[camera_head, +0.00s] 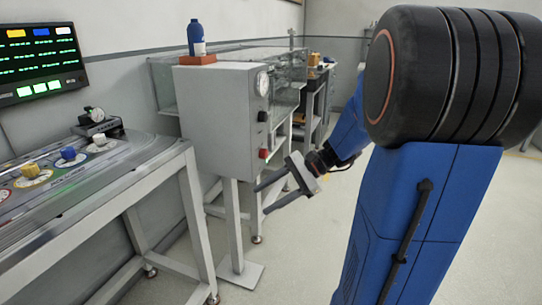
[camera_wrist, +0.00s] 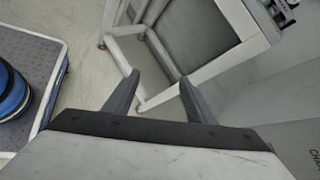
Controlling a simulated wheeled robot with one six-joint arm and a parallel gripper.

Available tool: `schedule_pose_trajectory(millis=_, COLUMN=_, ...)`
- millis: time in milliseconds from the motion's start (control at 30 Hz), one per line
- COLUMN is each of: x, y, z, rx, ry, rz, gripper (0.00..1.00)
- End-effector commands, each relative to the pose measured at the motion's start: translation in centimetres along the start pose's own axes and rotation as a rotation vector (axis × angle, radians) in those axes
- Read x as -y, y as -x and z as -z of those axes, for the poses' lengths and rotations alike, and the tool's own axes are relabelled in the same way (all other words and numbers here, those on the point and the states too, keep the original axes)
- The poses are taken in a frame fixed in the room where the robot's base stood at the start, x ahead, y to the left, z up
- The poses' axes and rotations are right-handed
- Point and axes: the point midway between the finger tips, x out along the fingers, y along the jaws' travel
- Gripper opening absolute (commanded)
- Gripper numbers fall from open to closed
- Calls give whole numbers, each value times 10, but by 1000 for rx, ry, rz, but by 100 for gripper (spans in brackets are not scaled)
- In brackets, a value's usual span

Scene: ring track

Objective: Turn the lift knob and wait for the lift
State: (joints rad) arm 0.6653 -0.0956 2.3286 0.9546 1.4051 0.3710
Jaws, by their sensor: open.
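A grey cabinet (camera_head: 215,115) on a post carries a round gauge (camera_head: 262,83), a black knob (camera_head: 263,116) and a red knob or button (camera_head: 264,154) on its right-hand face. I cannot tell which of these is the lift knob. My gripper (camera_head: 262,198) is in front of that face, below the red control and apart from it, with its fingers pointing left. In the wrist view my gripper (camera_wrist: 158,78) is open with nothing between its fingers. None of the controls can be made out in the wrist view.
A metal bench (camera_head: 130,160) with blue and yellow knobs stands at the left, under a screen (camera_head: 40,52). A blue bottle (camera_head: 196,37) stands atop the cabinet. A glass-sided tank or track (camera_head: 285,75) runs behind. White bench legs (camera_wrist: 195,70) show in the wrist view.

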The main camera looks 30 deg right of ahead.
Motion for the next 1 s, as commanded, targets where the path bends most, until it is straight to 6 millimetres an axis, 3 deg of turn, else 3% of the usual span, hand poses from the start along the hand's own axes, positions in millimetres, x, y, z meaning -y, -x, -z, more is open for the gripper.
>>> schedule_pose_trajectory(millis=300, x=66, y=74, z=82, rx=214, ry=-345, rz=334, gripper=51)
schedule_pose_trajectory(millis=600, x=90, y=152, z=155, rx=377, ry=-534, rz=598, gripper=51)
schedule_pose_trajectory(millis=800, x=93, y=167, z=168, rx=410, ry=-563, rz=648, gripper=51)
schedule_pose_trajectory(millis=1000, x=105, y=153, z=165, rx=411, ry=-562, rz=646, gripper=51)
